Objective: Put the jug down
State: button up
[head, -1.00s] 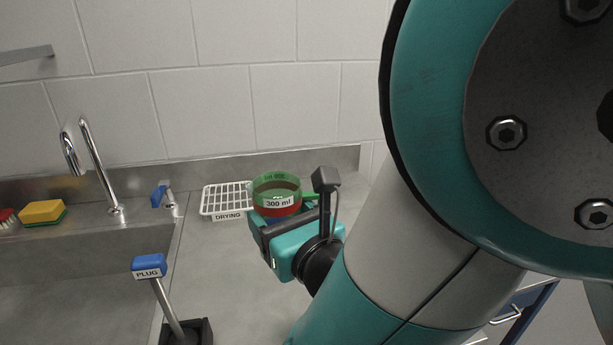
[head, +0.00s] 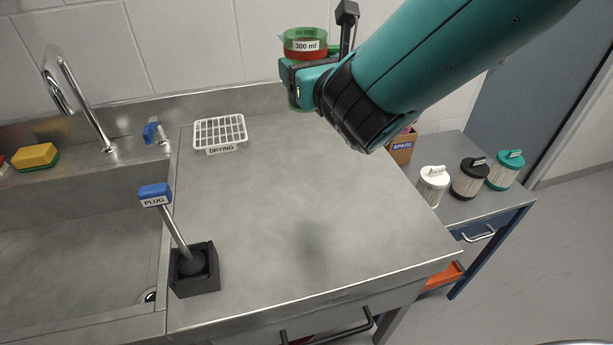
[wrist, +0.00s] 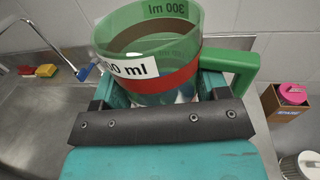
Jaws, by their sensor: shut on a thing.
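The jug (head: 305,42) is a see-through green cup with a red band and a "300 ml" label. It is upright and raised above the back of the steel worktop (head: 290,200). In the wrist view the jug (wrist: 150,45) stands between the fingers, with its green handle out to the right. My gripper (head: 300,72) is shut on the jug; it also shows in the wrist view (wrist: 160,95). The jug's lower part is hidden by the gripper. I cannot tell from the wrist view whether it holds liquid.
A white drying rack (head: 220,133) sits empty at the worktop's back left. A plug lever (head: 175,225) in a black base stands beside the sink (head: 70,240). A side table at right holds several lidded canisters (head: 470,178) and a spare box (head: 402,148). The worktop's middle is clear.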

notch_tip(320, 180, down, 19)
jog(key=b, duration=1.1)
jog(key=shift+f, duration=0.2)
jog(key=shift+f, duration=0.2)
jog(key=o, duration=1.1)
